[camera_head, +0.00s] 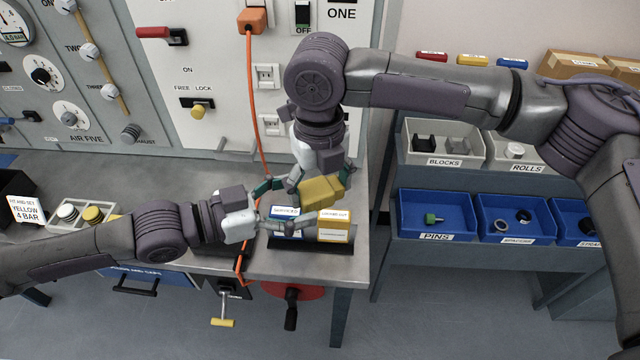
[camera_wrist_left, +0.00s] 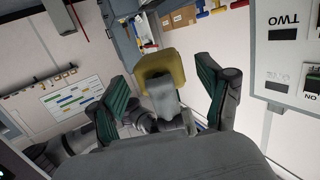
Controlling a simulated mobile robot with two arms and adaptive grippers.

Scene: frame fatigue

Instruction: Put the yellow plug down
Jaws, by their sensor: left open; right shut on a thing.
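The yellow plug (camera_head: 322,190) is a chunky yellow block held above the workbench (camera_head: 210,255) by my right gripper (camera_head: 320,174), which is shut on it. My left gripper (camera_head: 268,206) is open, just left of the plug and close to it. In the left wrist view the plug (camera_wrist_left: 160,66) shows between and beyond the open fingers of my left gripper (camera_wrist_left: 163,76). A grey part of it points toward the left palm, and I cannot tell whether a finger touches it.
A dark holder with small labelled boxes (camera_head: 334,225) stands on the bench right below the plug. An orange cable (camera_head: 257,110) hangs behind the left gripper. A tray of round caps (camera_head: 66,214) is at the left.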

